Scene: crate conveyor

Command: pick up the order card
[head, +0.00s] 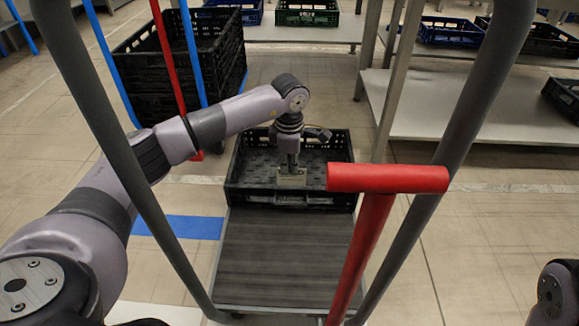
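A small pale rectangle that looks like the order card (292,180) is at the front part of a black crate (238,187). My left gripper (290,168) points straight down over the crate, with its fingertips right at the card's upper edge. The fingers are small and dark here, and I cannot tell whether they are open or closed on the card. I also cannot tell whether the card rests on the crate or hangs clear of it. My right gripper is out of view; only a bit of my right arm shows at the lower right corner.
The crate stands at the far end of a cart with a dark ribbed deck (285,260). Grey cart bars and a red T-handle (388,179) rise in front. Stacked black crates (180,60) stand at the back left. Shelves (480,105) with crates are behind. Floor is clear at right.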

